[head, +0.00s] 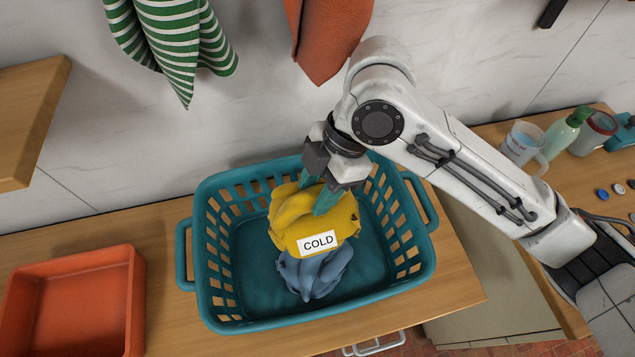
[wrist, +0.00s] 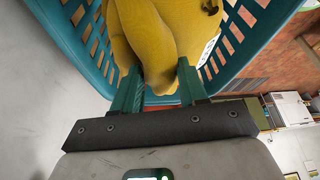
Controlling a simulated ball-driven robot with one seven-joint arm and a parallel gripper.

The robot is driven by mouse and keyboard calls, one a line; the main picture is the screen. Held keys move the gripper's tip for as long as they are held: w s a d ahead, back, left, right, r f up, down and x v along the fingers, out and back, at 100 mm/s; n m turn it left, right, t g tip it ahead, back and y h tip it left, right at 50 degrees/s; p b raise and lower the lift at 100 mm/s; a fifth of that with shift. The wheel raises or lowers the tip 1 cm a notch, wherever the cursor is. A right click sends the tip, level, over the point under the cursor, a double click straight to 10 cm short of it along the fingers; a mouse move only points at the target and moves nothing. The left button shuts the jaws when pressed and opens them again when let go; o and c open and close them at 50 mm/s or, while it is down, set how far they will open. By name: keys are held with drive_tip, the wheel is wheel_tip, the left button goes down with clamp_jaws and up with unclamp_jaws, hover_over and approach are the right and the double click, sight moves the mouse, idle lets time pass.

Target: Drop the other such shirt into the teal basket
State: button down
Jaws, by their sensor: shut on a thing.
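A yellow shirt (head: 331,220) is bunched up inside the teal basket (head: 207,262), above a blue-grey garment (head: 318,275) that lies on the basket floor. A white "COLD" label shows at the front, on or against the yellow cloth. My gripper (head: 322,200) reaches down into the basket from above, its teal fingers shut on the yellow shirt. In the wrist view the yellow shirt (wrist: 160,45) fills the space between the fingers (wrist: 157,85), with basket walls on both sides. I cannot tell whether the yellow shirt rests fully on the blue-grey one.
An empty orange tray (head: 75,312) stands left on the wooden counter. A wooden shelf (head: 25,115) juts out at upper left. A striped green towel (head: 180,45) and an orange cloth (head: 328,35) hang on the wall. A mug (head: 523,145) and green bottle (head: 567,130) stand at right.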

drive_tip(key=shift+f, duration=0.35)
drive_tip(key=c, duration=0.5)
unclamp_jaws()
drive_tip(key=b+v, duration=0.1)
drive_tip(key=v, duration=1)
drive_tip(key=shift+s, duration=0.1)
